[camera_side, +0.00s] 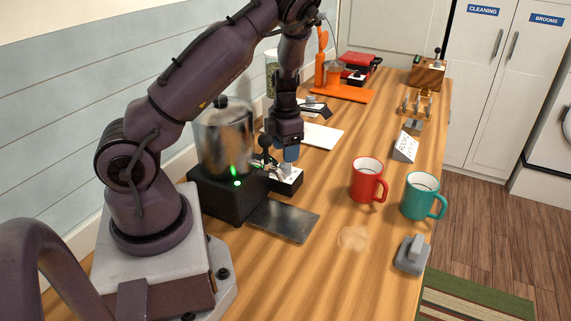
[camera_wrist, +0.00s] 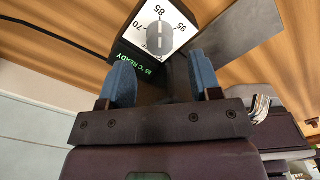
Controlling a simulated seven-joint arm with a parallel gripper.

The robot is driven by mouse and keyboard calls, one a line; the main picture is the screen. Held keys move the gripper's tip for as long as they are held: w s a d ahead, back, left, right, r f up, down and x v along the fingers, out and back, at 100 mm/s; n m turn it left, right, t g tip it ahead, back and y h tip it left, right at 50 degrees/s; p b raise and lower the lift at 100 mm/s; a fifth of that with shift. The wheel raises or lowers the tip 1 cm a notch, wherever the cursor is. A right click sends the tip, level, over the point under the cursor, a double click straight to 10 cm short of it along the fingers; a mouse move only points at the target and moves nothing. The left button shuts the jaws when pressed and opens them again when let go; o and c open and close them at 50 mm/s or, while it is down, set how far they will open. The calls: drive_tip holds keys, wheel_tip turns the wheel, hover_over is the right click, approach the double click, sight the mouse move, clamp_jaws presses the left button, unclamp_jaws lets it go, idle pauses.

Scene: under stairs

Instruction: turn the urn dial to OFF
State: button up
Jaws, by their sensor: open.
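The urn (camera_side: 222,140) is a steel vessel with a dark lid on a black base (camera_side: 212,198). Green lights glow on its front. Its white dial panel (camera_side: 290,186) juts from the base. In the wrist view the silver dial (camera_wrist: 158,38) has marks 70, 85 and 95 around it. Its raised grip lies roughly in line with 85; the OFF mark is not visible. A green display (camera_wrist: 134,66) reads 85 °C READY. My gripper (camera_wrist: 160,86) is open, its blue fingers apart and empty, short of the dial. It shows above the panel in the side view (camera_side: 291,154).
A dark drip plate (camera_side: 284,221) lies before the urn. A red mug (camera_side: 366,180), a teal mug (camera_side: 420,197) and a grey block-like object (camera_side: 412,256) stand to the right. A folded sign (camera_side: 405,147) and an orange stand (camera_side: 342,92) are farther back. Bare wood lies between.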

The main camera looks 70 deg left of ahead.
wheel_tip(320, 180, down, 5)
drive_tip(key=shift+f, duration=0.1)
idle(0.3)
drive_tip(key=c, duration=0.9)
